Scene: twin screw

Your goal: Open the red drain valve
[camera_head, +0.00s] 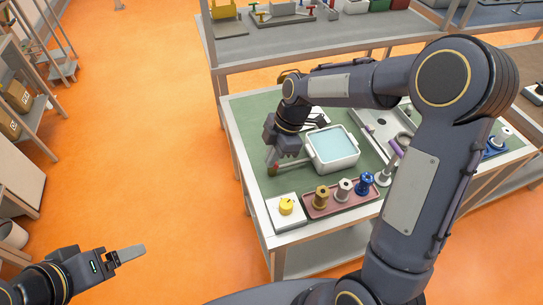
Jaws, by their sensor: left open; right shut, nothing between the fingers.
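A white basin (317,164) of pale blue liquid stands on the green-topped table. A pale spout runs from its left side to the red drain valve (274,171), a small dark red part at the spout's end. My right gripper (271,160) points down just above the valve, shut and empty. Its fingertips partly hide the valve, and I cannot tell whether they touch it or how its handle is turned. My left gripper (133,254) is open and empty at the lower left, over the orange floor, well away from the table.
A yellow knob (287,204) on a white block sits at the table's near corner. A reddish tray (318,213) beside it holds gold, silver and blue fittings. My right arm covers much of the table's right side. A grey bench (290,47) stands behind. Open floor lies left.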

